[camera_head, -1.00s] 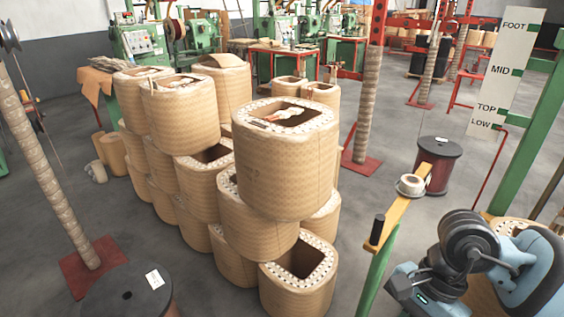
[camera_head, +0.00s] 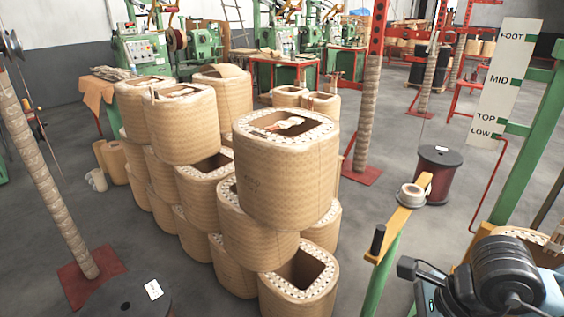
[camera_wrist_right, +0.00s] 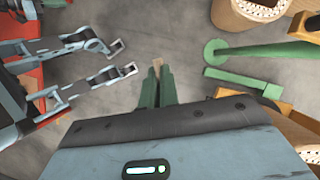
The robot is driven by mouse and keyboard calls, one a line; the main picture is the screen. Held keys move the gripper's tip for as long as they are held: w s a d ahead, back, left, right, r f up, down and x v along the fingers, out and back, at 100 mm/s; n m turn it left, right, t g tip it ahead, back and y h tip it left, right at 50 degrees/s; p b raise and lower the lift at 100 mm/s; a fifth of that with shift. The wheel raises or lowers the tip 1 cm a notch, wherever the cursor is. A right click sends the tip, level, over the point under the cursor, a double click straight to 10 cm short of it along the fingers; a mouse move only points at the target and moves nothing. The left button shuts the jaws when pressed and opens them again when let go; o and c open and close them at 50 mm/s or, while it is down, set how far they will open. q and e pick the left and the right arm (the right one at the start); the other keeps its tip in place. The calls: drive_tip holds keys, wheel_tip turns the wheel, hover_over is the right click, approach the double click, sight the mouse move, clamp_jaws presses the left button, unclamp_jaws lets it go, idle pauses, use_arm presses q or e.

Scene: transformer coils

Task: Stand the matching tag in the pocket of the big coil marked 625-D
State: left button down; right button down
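Big tan coils (camera_head: 285,180) stand stacked in the middle of the head view; any 625-D marking is too small to read. White and reddish items (camera_head: 285,126) lie on the top front coil; I cannot tell what they are. My left gripper (camera_wrist_right: 126,57) is open and empty at the left of that view. Neither gripper shows in the head view, only my right arm at lower right.
A green post with a yellow arm (camera_head: 407,215) carrying a white roll stands right of the stack. A FOOT, MID, TOP, LOW board (camera_head: 507,82) hangs at right. A red-brown drum (camera_head: 440,172) stands behind. Another coil (camera_head: 535,236) is partly hidden by my right arm. Grey floor lies between.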

idle(0.5)
drive_tip(key=n+g, duration=0.1)
drive_tip(key=n, duration=0.1)
drive_tip(key=f+n+g, duration=0.1)
drive_tip(key=n, duration=0.2)
drive_tip(key=shift+s+d, duration=0.15)
drive_tip(key=n+g+h, duration=0.1)
drive_tip(key=n, duration=0.4)
drive_tip(key=d+n+g+h, duration=0.1)
drive_tip(key=n, duration=0.4)
drive_tip(key=s+n+g+h, duration=0.1)
drive_tip(key=n+h, duration=0.1)
drive_tip(key=n, duration=0.4)
drive_tip(key=shift+d+g, duration=0.3)
drive_tip(key=shift+g, duration=0.1)
drive_tip(key=shift+w+a, duration=0.1)
